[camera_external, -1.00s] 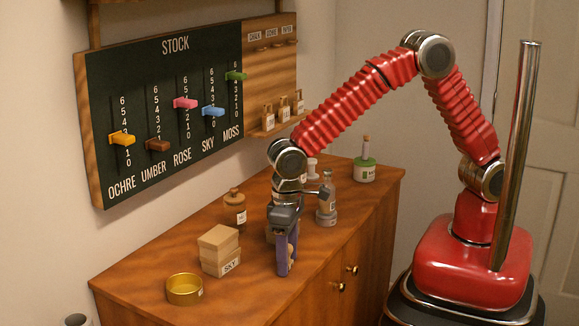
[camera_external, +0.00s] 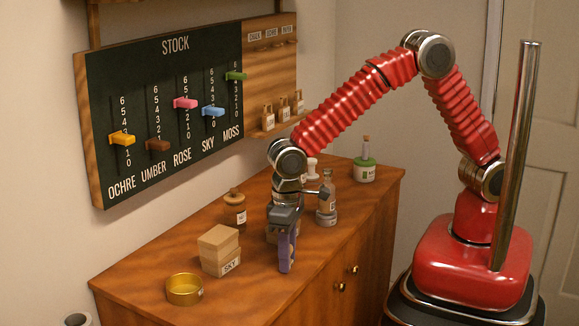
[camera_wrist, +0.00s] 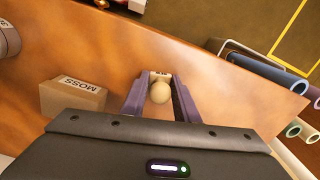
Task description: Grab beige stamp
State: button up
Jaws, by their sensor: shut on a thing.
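The beige stamp shows in the wrist view as a round, pale knob (camera_wrist: 160,92) with a small labelled part (camera_wrist: 158,75) beyond it. It sits between the two purple fingers of my gripper (camera_wrist: 157,85), which are shut on it. In the external view my gripper (camera_external: 287,266) points straight down, with its fingertips low over the wooden cabinet top (camera_external: 245,300). The stamp is hidden behind the fingers there.
A MOSS box (camera_wrist: 74,97) stands left of the fingers in the wrist view. In the external view, a SKY box (camera_external: 220,252), a brass dish (camera_external: 184,290) and a brown jar (camera_external: 235,210) stand to the left. A clear bottle (camera_external: 327,197) stands behind on the right.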

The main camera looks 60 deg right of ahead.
notch_tip(320, 180, up, 10)
dwell(0.6)
